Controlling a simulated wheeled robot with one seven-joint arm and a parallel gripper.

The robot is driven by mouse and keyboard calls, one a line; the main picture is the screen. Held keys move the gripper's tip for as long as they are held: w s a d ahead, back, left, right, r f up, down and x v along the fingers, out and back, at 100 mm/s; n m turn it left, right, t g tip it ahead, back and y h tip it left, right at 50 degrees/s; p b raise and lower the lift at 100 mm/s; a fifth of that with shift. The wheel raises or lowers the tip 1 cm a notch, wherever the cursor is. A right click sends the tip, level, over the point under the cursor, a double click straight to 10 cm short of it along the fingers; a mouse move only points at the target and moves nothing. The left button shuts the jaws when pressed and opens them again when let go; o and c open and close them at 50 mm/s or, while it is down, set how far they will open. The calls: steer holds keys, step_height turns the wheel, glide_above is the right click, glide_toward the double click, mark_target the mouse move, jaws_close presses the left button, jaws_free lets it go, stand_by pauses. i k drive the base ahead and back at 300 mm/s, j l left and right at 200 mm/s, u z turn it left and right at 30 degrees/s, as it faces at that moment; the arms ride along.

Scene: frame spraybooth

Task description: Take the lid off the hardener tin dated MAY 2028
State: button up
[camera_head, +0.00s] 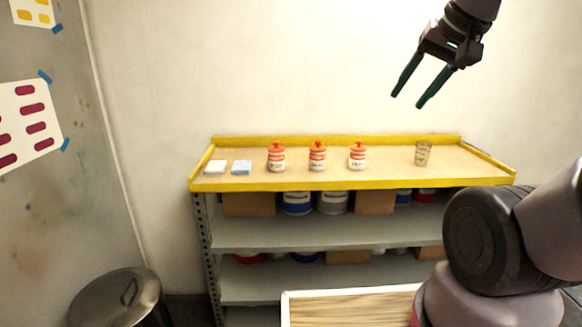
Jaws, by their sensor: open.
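Three small tins with orange-red lids and white label bands stand upright in a row on the shelf top: a left tin (277,157), a middle tin (317,157) and a right tin (357,157). All three lids are on. The labels carry dark print too small to read, so I cannot tell which tin is dated MAY 2028. My gripper (407,100) is open and empty, with two dark green fingers pointing down and left. It hangs in the air above and to the right of the tins, well apart from them.
The wooden shelf top (390,171) has a raised yellow rim. Two folded cloths or pads, white (215,167) and light blue (242,167), lie left of the tins. A patterned cup (423,154) stands to the right. A lidded metal bin (118,297) is at lower left.

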mark_target(316, 148)
steer(key=k+l, duration=0.45)
steer(key=i+l, duration=0.1)
steer(key=i, duration=0.4)
steer(key=i+l, duration=0.1)
steer(key=i, duration=0.9)
steer(key=l+u, duration=0.05)
